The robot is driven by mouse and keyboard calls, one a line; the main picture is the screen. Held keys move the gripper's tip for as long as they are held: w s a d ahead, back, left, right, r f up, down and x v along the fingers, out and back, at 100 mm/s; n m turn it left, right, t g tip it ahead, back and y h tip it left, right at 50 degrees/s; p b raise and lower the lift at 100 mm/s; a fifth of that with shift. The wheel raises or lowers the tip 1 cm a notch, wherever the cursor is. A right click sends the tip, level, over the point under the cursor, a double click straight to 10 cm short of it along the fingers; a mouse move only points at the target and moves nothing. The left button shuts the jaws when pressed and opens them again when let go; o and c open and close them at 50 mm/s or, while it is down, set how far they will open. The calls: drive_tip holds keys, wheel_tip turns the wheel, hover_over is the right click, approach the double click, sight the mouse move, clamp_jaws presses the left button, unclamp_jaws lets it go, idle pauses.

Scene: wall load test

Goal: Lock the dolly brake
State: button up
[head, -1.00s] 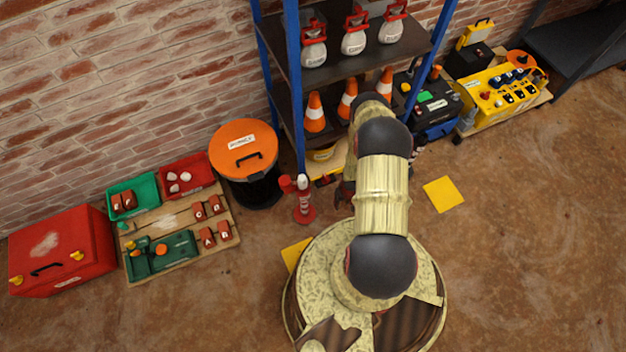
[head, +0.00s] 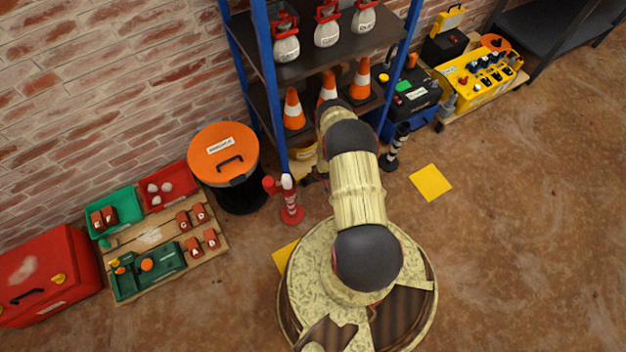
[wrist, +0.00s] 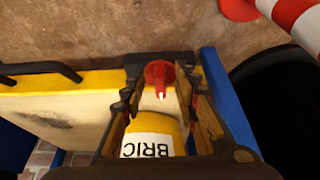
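In the wrist view, a small red knob or lever with a white tip (wrist: 160,78) stands between the two fingers of my gripper (wrist: 157,92). The fingers are apart, one on each side of it; I cannot tell whether either touches it. A yellow object labelled "BRIC" (wrist: 156,138) lies just below the red part. A pale deck with a yellow edge (wrist: 85,80) is at the left, probably the dolly. In the head view, a yellow labelled thing (head: 304,152) shows low at the shelf foot. My arm hides much of that area.
A black-and-white post (head: 397,145) is on the right. Open floor lies to the right.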

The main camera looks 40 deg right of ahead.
drive_tip(key=shift+w+f, duration=0.1)
drive_tip(key=shift+f, duration=0.15)
drive_tip(key=shift+c, duration=0.6)
clamp_jaws()
